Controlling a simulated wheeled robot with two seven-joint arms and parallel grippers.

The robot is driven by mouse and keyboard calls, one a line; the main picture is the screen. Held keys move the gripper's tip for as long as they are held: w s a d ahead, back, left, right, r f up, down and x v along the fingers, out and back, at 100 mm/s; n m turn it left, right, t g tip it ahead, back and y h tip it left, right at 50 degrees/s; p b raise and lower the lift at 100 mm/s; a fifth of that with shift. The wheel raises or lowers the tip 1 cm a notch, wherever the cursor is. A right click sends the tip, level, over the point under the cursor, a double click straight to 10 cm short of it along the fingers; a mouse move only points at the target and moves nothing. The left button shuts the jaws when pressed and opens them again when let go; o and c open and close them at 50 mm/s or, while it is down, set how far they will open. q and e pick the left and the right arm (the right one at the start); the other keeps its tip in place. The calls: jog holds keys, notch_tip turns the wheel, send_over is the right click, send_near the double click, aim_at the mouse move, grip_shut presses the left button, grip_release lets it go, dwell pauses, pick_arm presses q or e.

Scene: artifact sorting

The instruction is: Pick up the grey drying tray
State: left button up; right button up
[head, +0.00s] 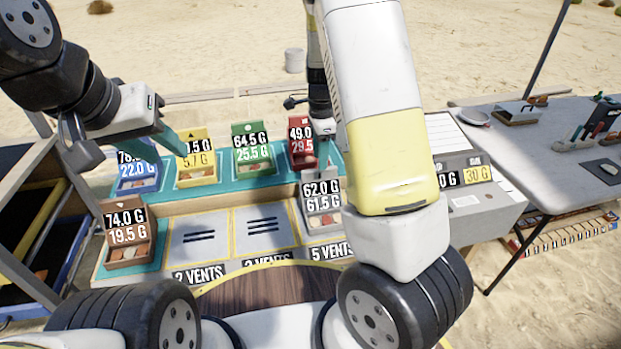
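The grey drying tray (325,229) stands right of centre on the front of the workbench, with small pieces in it and a sign reading 62.0 G and 61.5. My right forearm passes just right of it and may cover its edge. My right gripper (322,130) is behind this arm, above and beyond the grey tray, close to the red tray (297,160). Its fingers are mostly hidden. My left gripper (128,150) is at the back left, above the blue tray (139,185), far from the grey tray. Its teal fingers are spread apart.
A yellow tray (197,180) and a green tray (252,166) stand along the back row. A brown tray (128,252) stands at the front left. Flat vent panels (199,238) lie between it and the grey tray. A scale display (462,175) and a side table (560,140) are at right.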

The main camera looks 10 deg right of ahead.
aim_at(320, 195)
notch_tip(320, 195, down, 6)
jog(key=shift+w+a+r, duration=0.1)
jog(key=shift+w, duration=0.05)
grip_shut()
dwell(1.5)
